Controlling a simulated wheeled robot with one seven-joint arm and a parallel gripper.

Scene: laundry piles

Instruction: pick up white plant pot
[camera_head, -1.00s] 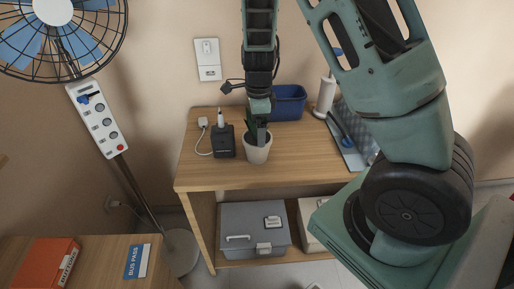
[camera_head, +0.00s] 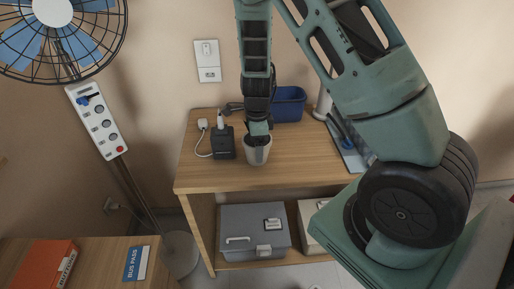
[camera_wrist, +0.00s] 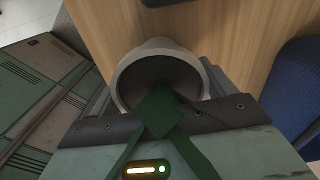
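The white plant pot (camera_head: 257,155) stands on the wooden table, left of its middle. My gripper's fingers (camera_wrist: 160,85) are spread wide, one on each side of the pot. Whether they touch its wall is hard to see.
A black charger (camera_head: 223,142) with a white cord stands close left of the pot. A blue bin (camera_head: 289,104) is behind it to the right. The table front (camera_head: 300,180) is clear. A grey box (camera_head: 254,231) sits on the shelf below.

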